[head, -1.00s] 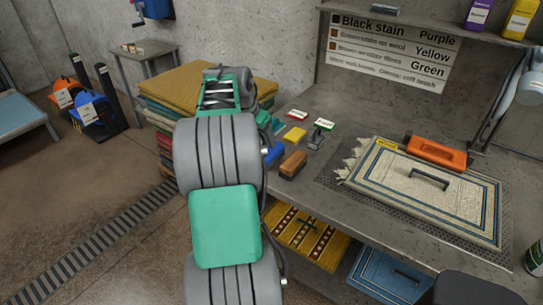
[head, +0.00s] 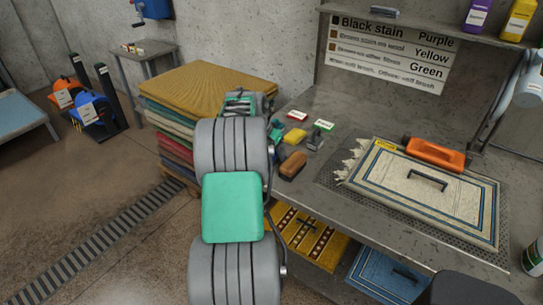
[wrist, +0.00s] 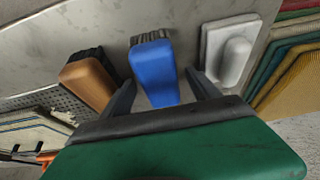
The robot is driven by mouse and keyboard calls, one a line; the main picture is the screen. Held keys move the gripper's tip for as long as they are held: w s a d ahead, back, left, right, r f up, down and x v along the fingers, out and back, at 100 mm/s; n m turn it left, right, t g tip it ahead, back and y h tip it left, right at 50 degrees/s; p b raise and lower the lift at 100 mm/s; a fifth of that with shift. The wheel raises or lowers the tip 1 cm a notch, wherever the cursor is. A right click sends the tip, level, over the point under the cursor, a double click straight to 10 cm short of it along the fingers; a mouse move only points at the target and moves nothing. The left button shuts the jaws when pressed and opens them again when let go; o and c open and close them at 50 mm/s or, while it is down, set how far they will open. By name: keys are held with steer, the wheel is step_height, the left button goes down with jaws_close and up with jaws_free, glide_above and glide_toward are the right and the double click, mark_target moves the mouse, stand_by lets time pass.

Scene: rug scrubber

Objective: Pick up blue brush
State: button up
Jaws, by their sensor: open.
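The blue brush (wrist: 153,72) has a blue body and dark bristles. In the wrist view it lies on the grey bench between the two fingers of my gripper (wrist: 161,80). The gripper is open, with a finger on each side of the brush and a visible gap on both sides. I cannot tell the height of the fingertips above the bench. In the head view my own arm covers the gripper's tips, and I cannot clearly make out the blue brush there.
A brown brush (wrist: 86,82) lies close left of my gripper; it also shows in the head view (head: 293,165). A pale block-shaped tool (wrist: 232,55) lies to the right. A rug stack (head: 205,90) stands left of the bench. A cream rug (head: 420,195) lies on the bench.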

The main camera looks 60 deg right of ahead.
mark_target(271, 150)
steer(key=shift+f, duration=0.25)
jaws_close()
stand_by(0.8)
steer(key=shift+r, duration=0.1)
steer(key=shift+r, duration=0.4)
step_height(271, 150, up, 2)
steer(key=shift+r+b, duration=0.25)
steer(key=shift+b, duration=0.05)
steer(key=s+a+r+b, duration=0.2)
steer(key=s+a+r, duration=0.5)
steer(key=a+r, duration=0.3)
steer(key=shift+s+a, duration=0.4)
steer(key=shift+a, duration=0.5)
